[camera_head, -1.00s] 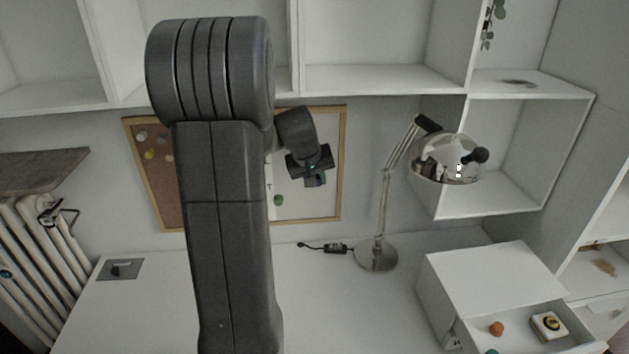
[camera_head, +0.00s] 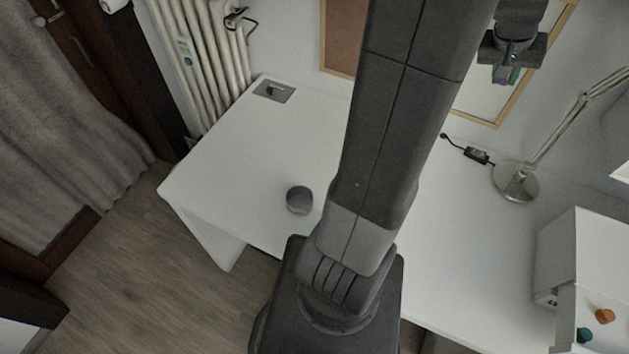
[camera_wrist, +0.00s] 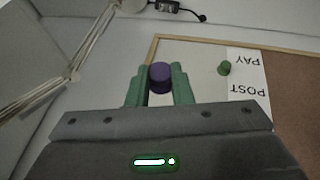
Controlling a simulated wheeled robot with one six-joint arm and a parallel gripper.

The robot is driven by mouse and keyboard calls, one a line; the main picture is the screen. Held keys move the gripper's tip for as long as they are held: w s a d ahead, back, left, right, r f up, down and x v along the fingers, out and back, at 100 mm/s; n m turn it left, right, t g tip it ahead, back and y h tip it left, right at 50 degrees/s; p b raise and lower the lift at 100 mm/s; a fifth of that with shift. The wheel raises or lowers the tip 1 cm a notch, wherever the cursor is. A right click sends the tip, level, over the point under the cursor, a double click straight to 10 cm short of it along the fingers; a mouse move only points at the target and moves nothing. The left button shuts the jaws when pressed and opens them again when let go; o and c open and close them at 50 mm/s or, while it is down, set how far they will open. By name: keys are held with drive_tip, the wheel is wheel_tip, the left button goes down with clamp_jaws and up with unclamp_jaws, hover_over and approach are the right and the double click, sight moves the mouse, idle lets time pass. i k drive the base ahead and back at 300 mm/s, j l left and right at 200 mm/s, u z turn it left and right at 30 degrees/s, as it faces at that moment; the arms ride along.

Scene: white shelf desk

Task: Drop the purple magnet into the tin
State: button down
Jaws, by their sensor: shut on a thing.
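The purple magnet (camera_wrist: 160,76) is a small round knob held between the two green fingers of my gripper (camera_wrist: 159,88) in the wrist view. In the head view my gripper (camera_head: 504,76) is at the upper right, in front of the framed board, with a little purple at its tip. A round grey tin (camera_head: 299,200) stands on the white desk, left of my arm near the front edge. My gripper is well above and to the right of the tin. I cannot tell whether the tin is open on top.
A desk lamp (camera_head: 517,182) stands at the right. A white drawer box (camera_head: 587,250) holds an orange and a teal knob. The desk around the tin is clear.

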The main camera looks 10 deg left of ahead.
sight(296, 206)
drive_tip(key=k+j, duration=0.1)
drive_tip(key=j, duration=0.25)
drive_tip(key=k+j, duration=0.15)
drive_tip(key=j, duration=0.25)
drive_tip(key=k+j, duration=0.1)
drive_tip(key=j, duration=0.25)
drive_tip(key=k+j, duration=0.1)
drive_tip(key=j, duration=0.25)
drive_tip(key=k+j, duration=0.1)
drive_tip(key=j, duration=0.3)
drive_tip(key=k+j, duration=0.15)
drive_tip(key=j, duration=0.2)
